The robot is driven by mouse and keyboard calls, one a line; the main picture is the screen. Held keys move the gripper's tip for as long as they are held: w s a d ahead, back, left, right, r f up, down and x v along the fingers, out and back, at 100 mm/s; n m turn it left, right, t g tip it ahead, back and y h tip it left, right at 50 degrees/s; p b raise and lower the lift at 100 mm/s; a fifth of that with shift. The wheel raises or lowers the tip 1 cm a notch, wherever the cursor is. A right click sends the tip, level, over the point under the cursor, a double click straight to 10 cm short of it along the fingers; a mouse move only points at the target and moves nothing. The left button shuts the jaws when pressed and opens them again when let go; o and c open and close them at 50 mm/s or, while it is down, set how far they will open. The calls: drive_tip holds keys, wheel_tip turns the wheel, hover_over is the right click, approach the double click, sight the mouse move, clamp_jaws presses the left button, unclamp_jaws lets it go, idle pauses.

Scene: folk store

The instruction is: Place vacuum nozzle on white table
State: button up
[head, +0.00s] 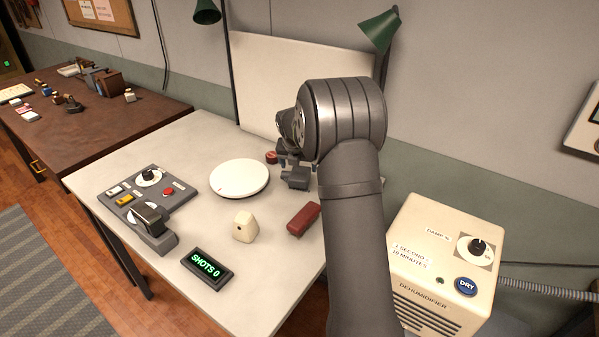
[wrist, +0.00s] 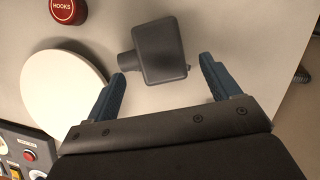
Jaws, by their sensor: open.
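A dark grey object with a boxy body and a short neck, apparently the vacuum nozzle (wrist: 160,52), lies on the white table (wrist: 215,25). In the head view the nozzle (head: 297,178) is right of a round white disc (head: 239,179), close to my arm. My gripper (wrist: 162,72) is open, its blue fingers apart. In the wrist view the nozzle lies ahead of and between the fingertips, its neck toward the left finger. I see no grip on it. The head view mostly hides my gripper behind the arm.
A red "HOOKS" container (wrist: 68,10) stands beyond the disc. A control panel (head: 147,200), a cream block (head: 244,227), a maroon block (head: 303,217) and a "SHOTS 0" display (head: 207,266) are on the table. A dehumidifier (head: 415,240) stands at right.

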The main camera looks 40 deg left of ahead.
sight(300, 173)
drive_tip(key=v, duration=0.6)
drive_tip(key=shift+f, duration=0.1)
drive_tip(key=x, duration=1.2)
drive_tip(key=shift+w, duration=0.1)
drive_tip(key=shift+r, duration=1.35)
